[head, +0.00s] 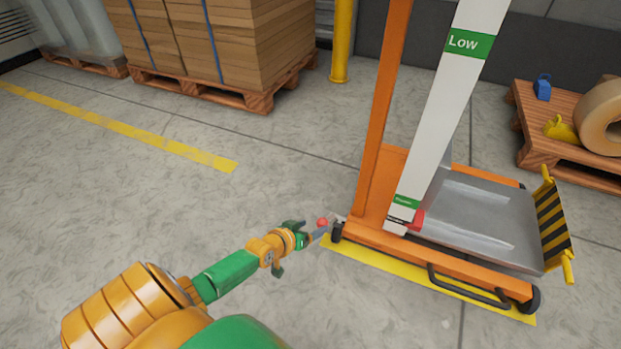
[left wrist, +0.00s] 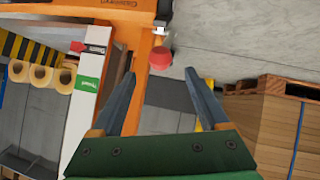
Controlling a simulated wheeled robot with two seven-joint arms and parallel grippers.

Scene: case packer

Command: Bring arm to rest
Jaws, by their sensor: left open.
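My left gripper (head: 312,234) is open, low above the floor at the left front corner of the orange lift cart (head: 375,190). A round red knob (head: 322,222) is close by its fingertips. In the left wrist view the two fingers (left wrist: 160,74) are apart with nothing held between them. The red knob also shows there (left wrist: 160,57), just beyond the fingertips, near a small metal piece on the orange frame (left wrist: 128,8). I cannot tell whether a finger touches the knob. My right gripper is not in view.
The cart has a white post (head: 440,120) with green labels, a grey platform (head: 480,225) and a striped yellow-black plate (head: 553,220). Boxes on a pallet (head: 215,90) stand behind. A pallet at right (head: 560,150) holds a tape roll (head: 603,118). Floor to the left is clear.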

